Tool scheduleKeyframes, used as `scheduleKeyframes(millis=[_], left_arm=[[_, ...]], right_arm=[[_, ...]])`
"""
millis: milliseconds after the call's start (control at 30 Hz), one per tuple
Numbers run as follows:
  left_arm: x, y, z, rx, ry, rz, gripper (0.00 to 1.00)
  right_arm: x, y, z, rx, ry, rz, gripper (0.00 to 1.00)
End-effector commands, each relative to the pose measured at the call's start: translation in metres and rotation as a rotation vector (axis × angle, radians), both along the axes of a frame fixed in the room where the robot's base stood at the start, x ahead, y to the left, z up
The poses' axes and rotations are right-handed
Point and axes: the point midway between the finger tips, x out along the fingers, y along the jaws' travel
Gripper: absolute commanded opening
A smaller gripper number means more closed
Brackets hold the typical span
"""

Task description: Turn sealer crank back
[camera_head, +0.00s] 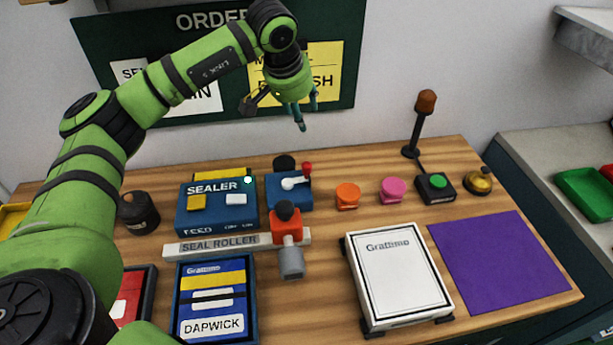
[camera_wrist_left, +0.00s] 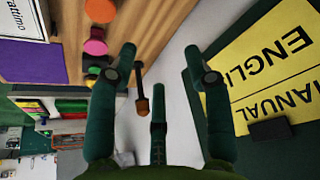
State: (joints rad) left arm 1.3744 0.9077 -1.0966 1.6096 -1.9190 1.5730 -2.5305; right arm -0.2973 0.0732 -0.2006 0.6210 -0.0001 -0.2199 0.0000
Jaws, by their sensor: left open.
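The blue sealer (camera_head: 215,215), labelled SEALER, sits at the back left of the wooden table. Just right of it is a blue block (camera_head: 288,198) with a white crank arm (camera_head: 295,183) and a red knob (camera_head: 307,169) at the arm's right end. My left gripper (camera_head: 306,118) is raised well above the table, in front of the wall board, apart from the crank. In the left wrist view its fingers (camera_wrist_left: 160,75) are spread with nothing between them. The crank cannot be made out in the left wrist view. My right gripper is not in view.
A seal roller rail (camera_head: 220,246) with a red and grey carriage (camera_head: 288,240) lies in front. Orange (camera_head: 348,195) and pink (camera_head: 392,190) buttons, a lamp post (camera_head: 418,125), a white box (camera_head: 398,272) and a purple mat (camera_head: 500,265) lie to the right. The air above the crank is clear.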

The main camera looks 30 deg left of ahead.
Motion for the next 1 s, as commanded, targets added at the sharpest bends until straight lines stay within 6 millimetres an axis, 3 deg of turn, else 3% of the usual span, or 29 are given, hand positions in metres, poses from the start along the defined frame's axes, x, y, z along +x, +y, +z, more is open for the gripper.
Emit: scheduleKeyframes(millis=[33, 100, 200, 333, 567, 1000], left_arm=[[0.000, 0.000, -0.031, 0.000, 0.001, -0.001, 0.50], [0.000, 0.000, -0.054, -0.001, 0.001, 0.000, 0.50], [0.000, 0.000, -0.085, -0.001, 0.000, 0.000, 0.50], [0.000, 0.000, -0.109, -0.001, -0.001, 0.000, 0.50], [0.002, -0.001, -0.123, -0.001, 0.001, 0.000, 0.50], [0.024, -0.001, -0.176, -0.001, 0.002, 0.001, 0.50]], right_arm=[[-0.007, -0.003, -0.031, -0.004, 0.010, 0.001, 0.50], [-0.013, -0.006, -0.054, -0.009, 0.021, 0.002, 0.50], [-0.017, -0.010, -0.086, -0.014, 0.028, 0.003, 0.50], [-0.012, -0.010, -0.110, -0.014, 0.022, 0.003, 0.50], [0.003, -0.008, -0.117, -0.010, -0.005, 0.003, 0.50], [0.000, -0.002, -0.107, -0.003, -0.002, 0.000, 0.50]])
